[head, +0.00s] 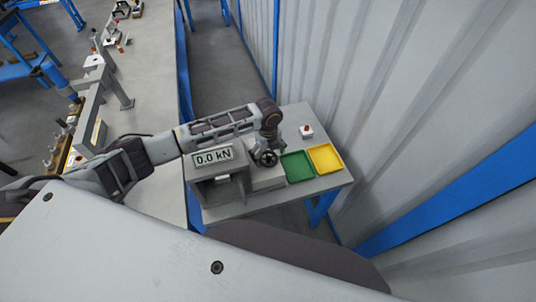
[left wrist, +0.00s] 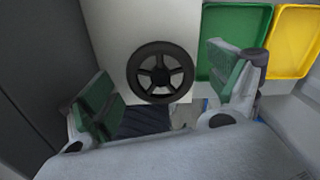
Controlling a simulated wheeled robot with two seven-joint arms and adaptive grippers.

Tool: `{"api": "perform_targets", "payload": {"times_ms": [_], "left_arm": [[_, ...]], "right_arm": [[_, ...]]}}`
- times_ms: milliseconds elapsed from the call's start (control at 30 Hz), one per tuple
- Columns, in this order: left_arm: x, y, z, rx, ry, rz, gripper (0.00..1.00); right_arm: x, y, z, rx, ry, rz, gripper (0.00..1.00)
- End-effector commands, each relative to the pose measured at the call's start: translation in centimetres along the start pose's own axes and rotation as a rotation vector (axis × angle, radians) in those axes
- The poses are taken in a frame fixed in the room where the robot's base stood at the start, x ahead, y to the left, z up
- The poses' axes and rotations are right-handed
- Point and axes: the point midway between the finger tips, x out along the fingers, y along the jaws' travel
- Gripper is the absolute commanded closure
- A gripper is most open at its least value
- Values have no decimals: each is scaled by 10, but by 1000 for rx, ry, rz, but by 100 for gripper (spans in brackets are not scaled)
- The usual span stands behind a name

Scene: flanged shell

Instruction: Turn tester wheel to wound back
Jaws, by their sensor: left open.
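The tester wheel (head: 267,158) is a dark spoked handwheel on the right side of the grey tester (head: 225,178), whose display (head: 213,157) reads 0.0 kN. In the left wrist view the wheel (left wrist: 160,73) is seen face-on, with a dark rim, spokes and hub. My left gripper (head: 266,146) is at the wheel; its fingers are hard to make out in the head view. In the left wrist view the left gripper (left wrist: 167,88) is open, with green-padded fingers on either side of the wheel, apart from the rim. My right gripper is not in view.
A green tray (head: 298,167) and a yellow tray (head: 326,158) sit right of the tester on the grey table (head: 245,207). A white box with a red button (head: 306,132) stands behind them. A corrugated wall (head: 400,110) rises close on the right.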

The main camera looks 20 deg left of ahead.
Motion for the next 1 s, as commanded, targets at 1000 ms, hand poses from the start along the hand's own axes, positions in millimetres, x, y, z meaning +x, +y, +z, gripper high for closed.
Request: {"api": "perform_targets", "payload": {"times_ms": [1000], "left_arm": [[-82, -1, 0, 0, 0, -2, 10]], "right_arm": [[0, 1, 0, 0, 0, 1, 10]]}}
